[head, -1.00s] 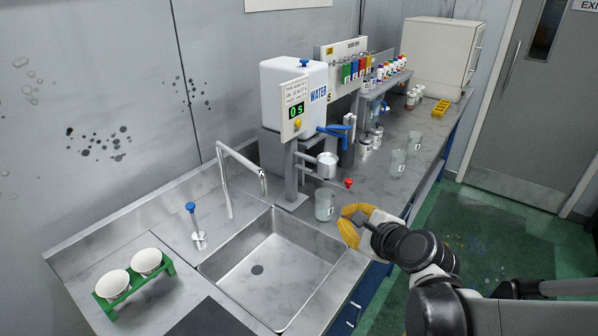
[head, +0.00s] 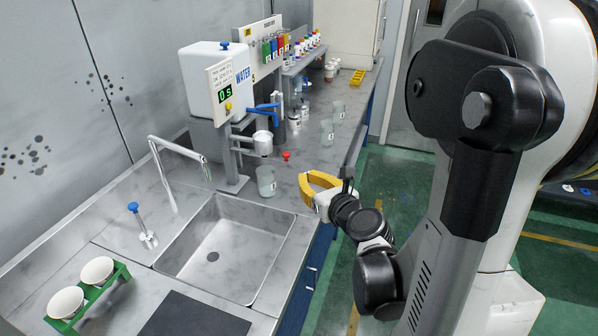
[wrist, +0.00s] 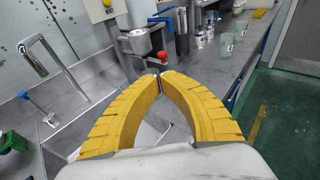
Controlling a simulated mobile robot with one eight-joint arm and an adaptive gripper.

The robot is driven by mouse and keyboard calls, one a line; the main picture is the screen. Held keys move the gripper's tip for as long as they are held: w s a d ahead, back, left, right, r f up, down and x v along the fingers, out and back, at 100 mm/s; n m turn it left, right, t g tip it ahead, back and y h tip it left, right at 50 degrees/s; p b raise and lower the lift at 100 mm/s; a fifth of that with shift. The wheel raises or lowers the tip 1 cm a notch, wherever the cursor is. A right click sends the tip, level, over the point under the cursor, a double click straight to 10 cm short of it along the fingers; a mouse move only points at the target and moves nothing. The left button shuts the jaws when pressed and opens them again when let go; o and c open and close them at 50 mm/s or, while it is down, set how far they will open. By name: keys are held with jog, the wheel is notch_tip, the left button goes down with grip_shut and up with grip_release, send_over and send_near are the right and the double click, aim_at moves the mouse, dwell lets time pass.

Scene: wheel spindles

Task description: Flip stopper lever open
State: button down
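The stopper lever appears to be the red-tipped rod (head: 286,155) beside a metal cup (head: 263,143) on a stand at the sink's far end. In the wrist view its red knob (wrist: 162,55) stands just beyond my fingertips, and the metal cup (wrist: 137,42) is left of it. My gripper (head: 304,180) has yellow curved fingers and is over the counter edge, right of a glass beaker (head: 266,181). In the wrist view its fingertips (wrist: 161,75) come together with nothing seen between them. They look apart from the knob, though depth is hard to judge.
More beakers (head: 327,132) stand along the counter.

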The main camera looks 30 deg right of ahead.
jog(key=b+x, duration=0.3)
jog(key=x, duration=1)
jog(key=shift+w+d+n+y, duration=0.2)
jog(key=shift+d+n+y, duration=0.2)
jog(key=shift+y, duration=0.2)
